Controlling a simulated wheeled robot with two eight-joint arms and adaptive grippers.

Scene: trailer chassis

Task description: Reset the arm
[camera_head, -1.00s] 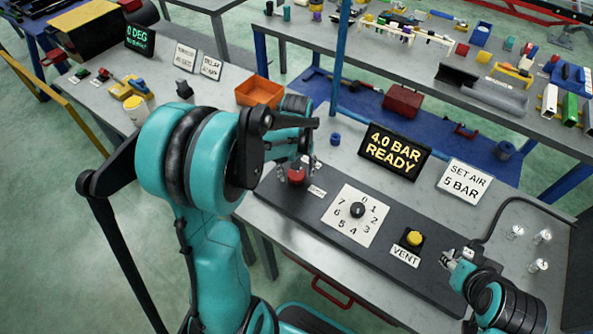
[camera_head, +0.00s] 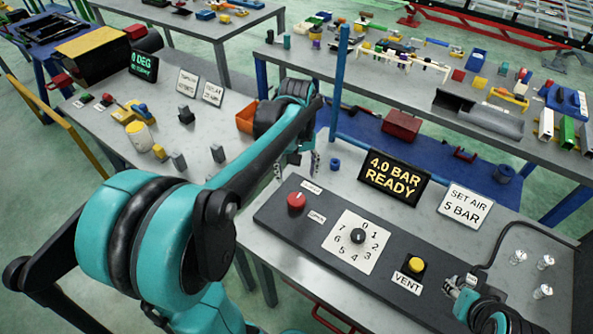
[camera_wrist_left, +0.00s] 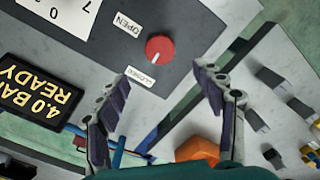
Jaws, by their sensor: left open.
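My left gripper (camera_head: 297,168) is open and empty, above the table just behind the red knob (camera_head: 297,201). In the left wrist view its two fingers (camera_wrist_left: 161,82) are spread wide, with the knob (camera_wrist_left: 160,48) beyond and apart from them. The knob sits on the dark panel (camera_head: 285,225) between the OPEN label (camera_wrist_left: 128,23) and the CLOSED label (camera_wrist_left: 141,76). My right gripper (camera_head: 452,287) is low at the panel's right end, beside the VENT label; its jaws are too small to read.
The panel also holds a numbered dial (camera_head: 358,236) and a yellow button (camera_head: 416,264). Behind stand the "4.0 BAR READY" display (camera_head: 394,178), the "SET AIR 5 BAR" sign (camera_head: 465,205) and a blue post (camera_head: 339,85). An orange bin (camera_head: 245,118) is partly hidden by my left arm.

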